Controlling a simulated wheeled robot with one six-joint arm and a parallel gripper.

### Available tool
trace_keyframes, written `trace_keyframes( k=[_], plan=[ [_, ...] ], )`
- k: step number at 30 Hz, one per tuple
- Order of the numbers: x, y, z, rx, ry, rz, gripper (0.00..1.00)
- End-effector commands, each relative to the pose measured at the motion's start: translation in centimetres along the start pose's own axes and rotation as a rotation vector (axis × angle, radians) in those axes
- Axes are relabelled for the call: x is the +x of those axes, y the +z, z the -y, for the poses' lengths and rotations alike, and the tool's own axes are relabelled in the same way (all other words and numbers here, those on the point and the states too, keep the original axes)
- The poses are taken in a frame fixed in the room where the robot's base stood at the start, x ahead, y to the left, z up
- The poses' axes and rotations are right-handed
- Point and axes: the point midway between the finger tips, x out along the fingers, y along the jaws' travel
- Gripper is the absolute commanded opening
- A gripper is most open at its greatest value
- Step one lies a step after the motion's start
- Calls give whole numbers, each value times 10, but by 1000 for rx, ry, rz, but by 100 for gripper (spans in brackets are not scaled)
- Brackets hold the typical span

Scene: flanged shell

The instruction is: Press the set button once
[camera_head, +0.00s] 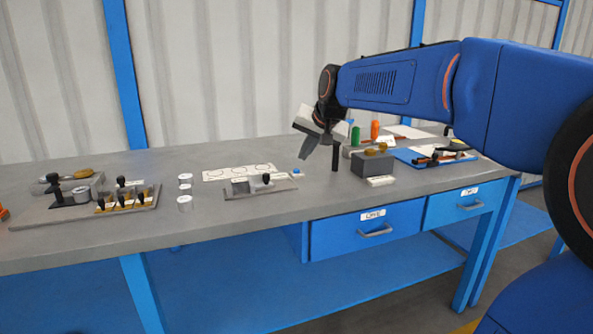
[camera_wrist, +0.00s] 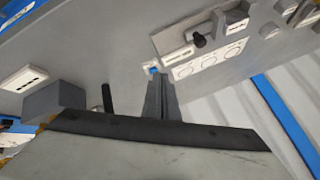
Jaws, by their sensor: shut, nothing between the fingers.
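A small white block with a blue button (camera_head: 297,171) sits on the grey bench, at the right end of a small fixture. It also shows in the wrist view as a blue button (camera_wrist: 152,70), just beyond my fingertips. I cannot read any label on it. My gripper (camera_head: 304,156) points down above the bench, close over the blue button in the head view. In the wrist view my gripper (camera_wrist: 158,82) has its two fingers together with nothing between them. The fingertips look apart from the button, but the gap is hard to judge.
A fixture with a black knob (camera_head: 266,178) stands left of the button, with a white plate of circles (camera_head: 240,172) behind. A black post (camera_head: 335,155) and a grey box (camera_head: 372,165) stand to the right. A board with black handles (camera_head: 130,205) lies far left.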

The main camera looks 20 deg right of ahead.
Motion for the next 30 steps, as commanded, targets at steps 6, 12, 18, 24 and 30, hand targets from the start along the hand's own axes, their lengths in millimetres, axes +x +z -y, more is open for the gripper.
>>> trace_keyframes(
  k=[6,12,18,24,30],
  plan=[
    [26,-61,23,94,-31,-41,0],
    [39,-91,33,143,-49,-62,0],
    [42,-98,36,157,-55,-69,0],
    [42,-98,36,156,-55,-68,0],
    [45,-96,34,156,-55,-68,0]
  ],
)
